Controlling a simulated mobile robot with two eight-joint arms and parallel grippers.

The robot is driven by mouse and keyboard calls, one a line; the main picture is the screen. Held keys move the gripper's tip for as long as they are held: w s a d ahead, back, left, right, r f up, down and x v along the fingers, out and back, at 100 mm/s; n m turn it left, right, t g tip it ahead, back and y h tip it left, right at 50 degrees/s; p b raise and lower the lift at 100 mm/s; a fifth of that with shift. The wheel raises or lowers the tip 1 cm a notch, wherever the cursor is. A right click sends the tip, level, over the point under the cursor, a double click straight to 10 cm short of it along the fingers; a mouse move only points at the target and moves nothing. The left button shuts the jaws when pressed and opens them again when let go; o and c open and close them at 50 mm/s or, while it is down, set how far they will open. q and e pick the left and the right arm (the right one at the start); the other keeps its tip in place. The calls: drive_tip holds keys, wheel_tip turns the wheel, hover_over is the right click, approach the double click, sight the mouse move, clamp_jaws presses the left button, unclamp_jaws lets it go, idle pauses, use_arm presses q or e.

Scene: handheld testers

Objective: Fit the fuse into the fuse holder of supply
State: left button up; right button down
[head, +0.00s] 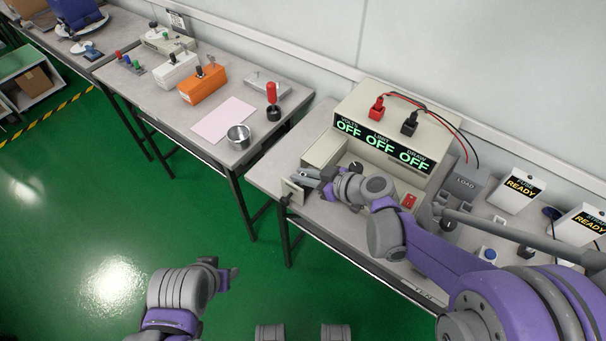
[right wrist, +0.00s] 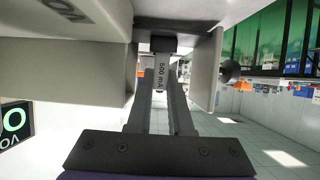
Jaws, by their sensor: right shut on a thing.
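The supply (head: 350,102) is a beige box on the right bench, its display reading OFF three times. My right gripper (head: 312,180) is at its left side, beside a small beige panel with a dark knob (head: 292,191). In the right wrist view, the gripper (right wrist: 162,92) is shut on a pale fuse (right wrist: 160,74) marked 500 mA. The fuse's far end meets a black block (right wrist: 163,45), perhaps the fuse holder; I cannot tell whether it is seated. The knobbed panel (right wrist: 206,75) stands close to the right. My left gripper (head: 228,276) hangs over the floor, its jaws unclear.
Red and black plugs (head: 376,107) with cables sit on the supply. A grey LOAD box (head: 465,184) and white READY boxes (head: 520,188) stand to the right. The left bench (head: 195,125) holds testers, a metal cup (head: 239,137) and a red-handled tool (head: 272,95).

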drive_tip(key=c, duration=1.1)
unclamp_jaws()
drive_tip(key=shift+f, duration=0.1)
drive_tip(key=shift+c, duration=0.2)
drive_tip(key=shift+o, duration=0.2)
drive_tip(key=s+d+r, duration=0.1)
drive_tip(key=s+d, duration=0.2)
drive_tip(key=s+d+r+m+g+h+p, duration=0.1)
drive_tip(key=s+d, duration=0.1)
drive_tip(key=s, duration=0.2)
drive_tip(key=s+d+r+m+h+p, duration=0.1)
drive_tip(key=s+d, duration=0.2)
drive_tip(key=shift+s+d+r, duration=0.3)
drive_tip(key=shift+s+r, duration=0.05)
drive_tip(key=shift+r, duration=0.05)
drive_tip(key=s+d+f+m+h, duration=0.1)
drive_tip(key=s+d+m+h, duration=0.1)
drive_tip(key=s+d+m, duration=0.1)
drive_tip(key=s+d+f+m+g+h, duration=0.1)
drive_tip(key=s+d+m+h, duration=0.2)
drive_tip(key=s, duration=0.3)
drive_tip(key=s+d+f+m+h, duration=0.1)
drive_tip(key=s+d+m+h, duration=0.1)
drive_tip(key=s+d+h, duration=0.1)
drive_tip(key=shift+s+f+m+g, duration=0.2)
drive_tip(key=shift+s+m+g, duration=0.2)
drive_tip(key=shift+s, duration=0.4)
drive_tip(key=shift+r, duration=0.1)
